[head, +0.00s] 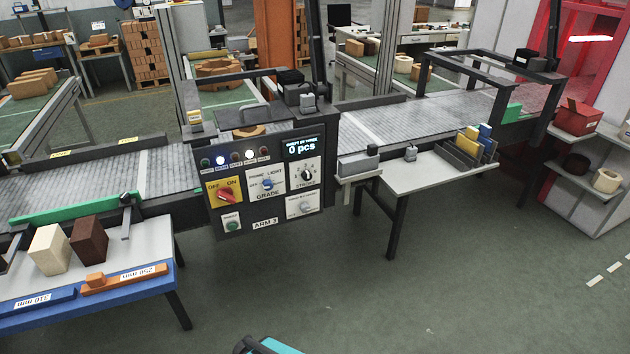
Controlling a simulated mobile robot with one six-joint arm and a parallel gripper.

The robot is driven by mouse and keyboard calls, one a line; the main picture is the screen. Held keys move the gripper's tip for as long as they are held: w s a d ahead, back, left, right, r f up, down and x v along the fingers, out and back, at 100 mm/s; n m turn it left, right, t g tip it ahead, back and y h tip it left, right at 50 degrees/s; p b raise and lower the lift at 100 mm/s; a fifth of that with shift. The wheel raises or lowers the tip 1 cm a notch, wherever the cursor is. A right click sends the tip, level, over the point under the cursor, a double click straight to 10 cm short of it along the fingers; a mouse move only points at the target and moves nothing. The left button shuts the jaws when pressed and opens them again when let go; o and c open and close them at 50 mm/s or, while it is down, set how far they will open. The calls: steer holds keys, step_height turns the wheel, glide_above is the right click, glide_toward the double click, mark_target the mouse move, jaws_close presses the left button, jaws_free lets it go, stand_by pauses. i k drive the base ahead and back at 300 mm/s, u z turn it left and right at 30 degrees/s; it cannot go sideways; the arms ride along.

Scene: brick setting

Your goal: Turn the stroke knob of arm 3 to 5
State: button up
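The control panel (255,207) labelled ARM 3 stands in the middle of the head view, on the front of the conveyor. The stroke knob (307,174) is a dark round knob on a white plate at the panel's right, below the display. Its pointer and scale numbers are too small to read. The display (302,147) shows "0 pcs" under a smaller line of text. My gripper is not in view; only a teal and black part of my arm shows at the bottom edge, well below and apart from the panel.
The panel also bears a red OFF/ON switch (227,194), a blue grade selector (267,183) and a grey lower knob (305,207). A blue-edged table (140,283) with bricks stands at left, a grey side table (425,177) at right. The floor in front is clear.

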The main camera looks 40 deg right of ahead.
mark_target(306, 175)
steer(key=z, duration=0.3)
steer(key=k, duration=1.3)
steer(key=u, duration=0.8)
steer(key=i, duration=1)
steer(key=u, duration=0.05)
